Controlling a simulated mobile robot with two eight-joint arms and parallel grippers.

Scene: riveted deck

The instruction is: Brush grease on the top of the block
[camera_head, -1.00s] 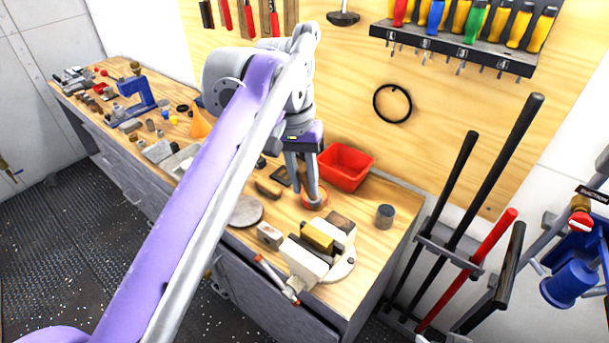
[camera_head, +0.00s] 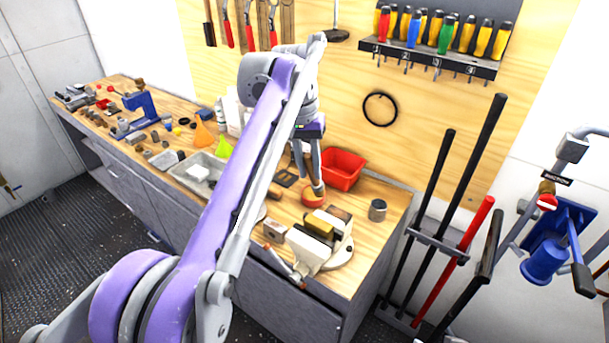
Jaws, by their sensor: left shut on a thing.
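My left gripper (camera_head: 308,172) points down over the workbench and is shut on a slim thing, which looks like a brush (camera_head: 318,186). The fingers hide most of it. Its lower end is at a round, orange-red tin (camera_head: 313,199); I cannot tell whether it is inside or just above. The block (camera_head: 320,224) is brass-yellow and sits in the jaws of a cream vise (camera_head: 311,250), in front of the tin, with its top bare to view. My right gripper is not in view.
A red bin (camera_head: 342,168) stands behind the tin, and a grey can (camera_head: 377,210) stands right of the vise. A small block (camera_head: 274,232) lies left of the vise. A grey tray (camera_head: 196,178) and several tools fill the bench's left. Long-handled tools (camera_head: 440,220) stand at the right.

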